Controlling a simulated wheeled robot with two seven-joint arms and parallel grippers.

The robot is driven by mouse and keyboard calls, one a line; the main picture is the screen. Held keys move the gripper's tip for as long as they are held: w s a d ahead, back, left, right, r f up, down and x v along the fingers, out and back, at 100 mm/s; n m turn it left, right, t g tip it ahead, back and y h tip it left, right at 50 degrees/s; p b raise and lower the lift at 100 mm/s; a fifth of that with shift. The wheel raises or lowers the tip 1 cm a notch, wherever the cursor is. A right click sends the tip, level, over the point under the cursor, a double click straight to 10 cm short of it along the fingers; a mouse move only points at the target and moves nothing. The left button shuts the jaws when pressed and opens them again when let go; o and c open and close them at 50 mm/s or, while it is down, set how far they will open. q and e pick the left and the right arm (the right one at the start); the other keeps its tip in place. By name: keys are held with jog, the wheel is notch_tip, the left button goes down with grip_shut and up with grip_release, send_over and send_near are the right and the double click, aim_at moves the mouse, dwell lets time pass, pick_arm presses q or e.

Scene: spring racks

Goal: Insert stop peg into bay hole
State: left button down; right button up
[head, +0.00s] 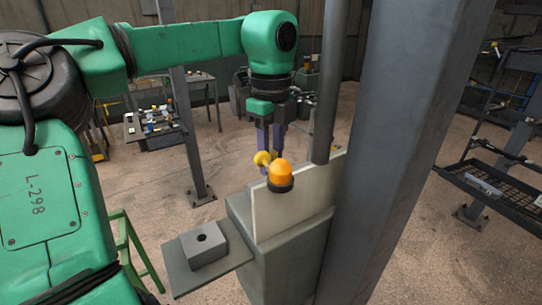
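A yellow knobbed piece, seemingly the stop peg (262,158), shows at the fingertips of my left gripper (270,150), above the pale panel. The fingers point down and appear closed on it; its lower part is hidden behind the orange lamp. A grey block with a round dark hole (202,243), seemingly the bay hole, sits on a flat grey plate at lower centre-left. The gripper is above and to the right of this block in the picture, clearly apart from it. My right gripper is not in view.
An orange dome lamp (281,174) with a black base stands just in front of the fingertips. An upright pale panel (300,205) rises beside the plate (178,268). A thick grey post (400,130) blocks the right. The air above the block is clear.

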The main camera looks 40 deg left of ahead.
aim_at(271, 152)
pick_arm(q)
jog(key=shift+f+b, duration=1.25)
jog(key=shift+f, duration=0.4)
jog(key=c, duration=0.5)
grip_release()
jog(key=shift+r, duration=0.1)
notch_tip(271, 152, up, 7)
jog(key=shift+r, duration=0.2)
notch_tip(271, 152, up, 7)
jog(key=p, duration=0.1)
jog(key=shift+p, duration=0.35)
